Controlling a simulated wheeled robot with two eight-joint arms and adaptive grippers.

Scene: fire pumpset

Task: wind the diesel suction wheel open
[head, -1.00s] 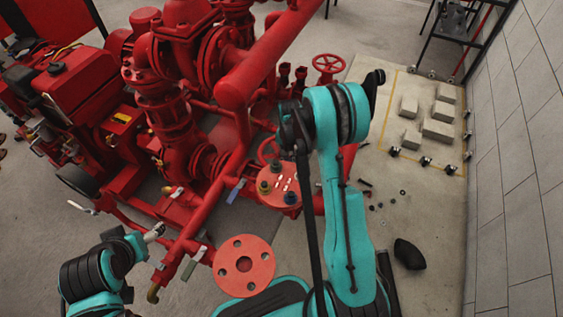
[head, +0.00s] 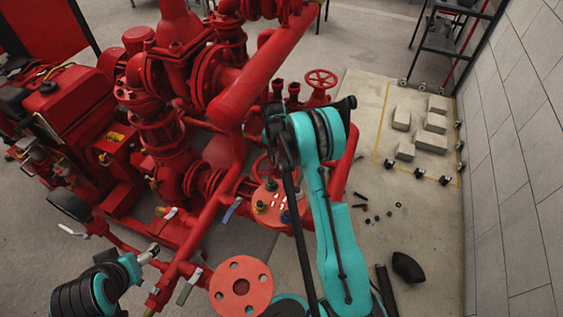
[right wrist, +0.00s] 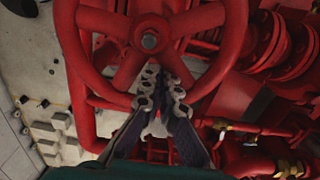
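A red spoked handwheel (right wrist: 149,41) fills the top of the right wrist view, with a grey hub nut. My right gripper (right wrist: 161,80) is at its lower part, fingers overlapping the rim between two spokes. The fingertips are close together; whether they clamp the wheel is unclear. In the head view my right arm hides this gripper. One red handwheel (head: 320,78) stands beyond the arm, and another (head: 263,166) is partly hidden beside it. I cannot tell which is in the wrist view. My left gripper (head: 149,254) is at lower left, apart from both wheels; its fingers are unclear.
Red pump pipework (head: 240,90) fills the left and middle. A round flange (head: 241,287) faces up at the bottom. Pale blocks (head: 432,140) sit in a yellow-lined floor area at right, beside a tiled wall (head: 510,140). Small loose parts and a black object (head: 407,266) lie on the floor.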

